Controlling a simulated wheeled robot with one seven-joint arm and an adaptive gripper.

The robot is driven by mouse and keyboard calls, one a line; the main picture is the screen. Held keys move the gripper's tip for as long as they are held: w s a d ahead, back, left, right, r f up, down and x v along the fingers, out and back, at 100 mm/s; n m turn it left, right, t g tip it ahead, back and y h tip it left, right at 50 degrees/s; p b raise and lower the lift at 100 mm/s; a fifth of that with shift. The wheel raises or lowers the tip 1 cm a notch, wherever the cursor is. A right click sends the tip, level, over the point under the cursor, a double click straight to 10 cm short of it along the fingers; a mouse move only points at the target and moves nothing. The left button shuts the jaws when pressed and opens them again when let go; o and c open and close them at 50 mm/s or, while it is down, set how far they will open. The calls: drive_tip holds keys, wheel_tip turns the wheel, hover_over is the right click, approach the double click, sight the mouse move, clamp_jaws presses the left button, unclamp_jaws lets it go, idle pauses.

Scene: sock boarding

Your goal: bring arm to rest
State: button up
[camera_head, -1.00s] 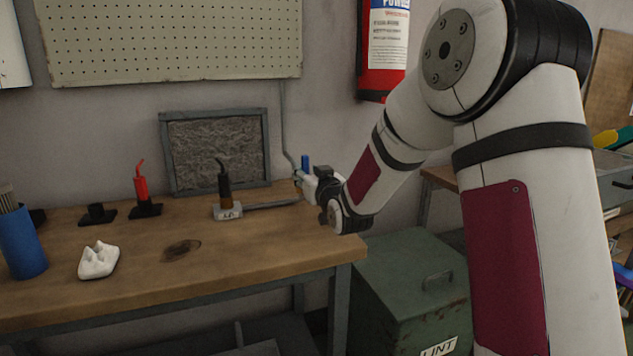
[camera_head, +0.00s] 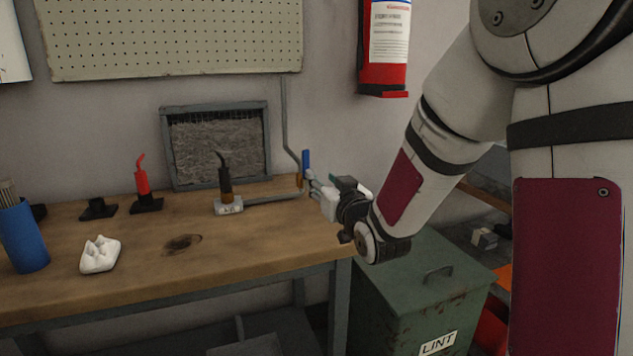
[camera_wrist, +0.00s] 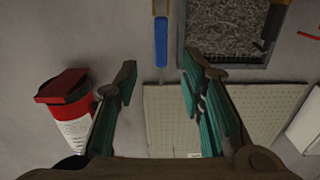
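My gripper (camera_head: 318,187) is at the right end of the wooden workbench (camera_head: 230,259) in the head view, near the wall and a blue-handled part. In the wrist view my gripper (camera_wrist: 157,85) shows two teal-padded fingers spread well apart with nothing between them. Beyond them are the wall, the pegboard (camera_wrist: 163,113) and a blue handle (camera_wrist: 160,42). My arm comes in from the right.
A green lint bin (camera_head: 410,299) stands below my arm. A fire extinguisher (camera_head: 384,45) hangs on the wall.

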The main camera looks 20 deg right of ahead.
drive_tip(key=s+a+f+g, duration=0.2)
drive_tip(key=s+g, duration=0.4)
drive_tip(key=s, duration=0.9)
drive_tip(key=s+a+f+g, duration=0.15)
drive_tip(key=s+g, duration=0.45)
drive_tip(key=s, duration=1)
drive_tip(key=s+a+f+g, duration=0.1)
drive_tip(key=s+a+g, duration=0.35)
drive_tip(key=s, duration=1.05)
wheel_tip(320, 180, up, 29)
drive_tip(key=d+t+p, duration=0.2)
drive_tip(key=p, duration=2.5)
drive_tip(key=shift+f+t+p, duration=0.15)
drive_tip(key=shift+t+p, duration=0.2)
drive_tip(key=shift+p, duration=0.05)
